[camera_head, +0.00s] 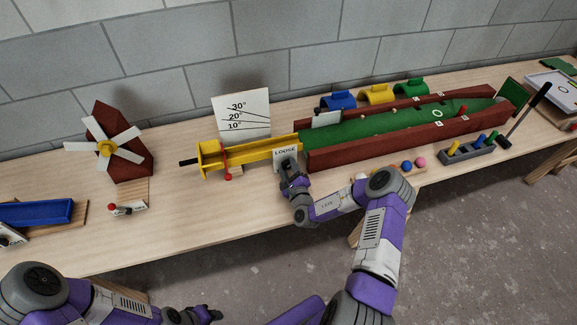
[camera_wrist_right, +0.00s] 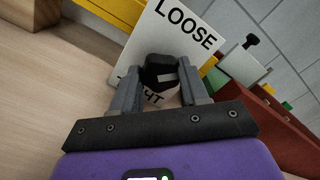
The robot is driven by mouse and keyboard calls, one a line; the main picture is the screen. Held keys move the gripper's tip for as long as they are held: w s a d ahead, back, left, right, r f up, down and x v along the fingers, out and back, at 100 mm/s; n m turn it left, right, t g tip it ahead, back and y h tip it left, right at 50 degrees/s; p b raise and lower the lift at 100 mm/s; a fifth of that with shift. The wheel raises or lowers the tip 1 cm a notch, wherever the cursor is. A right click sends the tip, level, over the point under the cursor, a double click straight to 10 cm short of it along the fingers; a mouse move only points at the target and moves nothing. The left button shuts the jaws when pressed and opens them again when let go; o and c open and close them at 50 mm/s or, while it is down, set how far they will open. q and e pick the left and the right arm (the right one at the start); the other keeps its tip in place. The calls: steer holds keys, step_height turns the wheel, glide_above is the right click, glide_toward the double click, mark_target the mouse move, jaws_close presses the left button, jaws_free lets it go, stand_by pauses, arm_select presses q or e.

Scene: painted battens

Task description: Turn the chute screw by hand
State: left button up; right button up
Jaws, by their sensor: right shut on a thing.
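The yellow chute (camera_head: 258,152) runs along the bench and meets the end of the green lane. A white card (camera_head: 284,152) marked LOOSE stands by its right part. In the right wrist view the card (camera_wrist_right: 195,30) also shows part of a lower word, mostly hidden. The black screw knob (camera_wrist_right: 160,68) is in front of the card. My right gripper (camera_wrist_right: 158,82) is shut on the knob, a finger on each side. In the head view the right gripper (camera_head: 289,170) covers the knob. My left gripper (camera_head: 207,314) is low at the bottom edge, away from the bench; its fingers are unclear.
A green lane with red walls (camera_head: 350,147) extends right. An angle board (camera_head: 241,114) stands behind the chute, and a red windmill (camera_head: 130,150) is to the left. Coloured balls (camera_head: 406,166) and a peg block (camera_head: 467,151) are to the right.

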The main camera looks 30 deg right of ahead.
steer(key=m+p, duration=0.3)
steer(key=p, duration=0.1)
steer(key=shift+r, duration=0.15)
steer(key=shift+m+p, duration=0.75)
steer(key=shift+m, duration=0.35)
steer(key=m+p, duration=0.1)
steer(key=m, duration=0.1)
steer(key=shift+m+p, duration=0.35)
steer(key=shift+m, duration=0.05)
steer(key=m+p, duration=0.1)
steer(key=m, duration=0.2)
steer(key=shift+m+p, duration=0.3)
steer(key=shift+p, duration=0.05)
steer(key=m, duration=0.1)
steer(key=m+p, duration=0.1)
steer(key=m, duration=0.1)
steer(key=shift+a+f+m, duration=0.1)
steer(key=shift+f+m, duration=0.1)
steer(key=shift+m, duration=0.1)
steer(key=m, duration=0.3)
steer(key=shift+m+p, duration=0.3)
steer(key=shift+p, duration=0.1)
steer(key=m, duration=0.3)
steer(key=shift+m, duration=2.1)
steer(key=shift+a, duration=0.1)
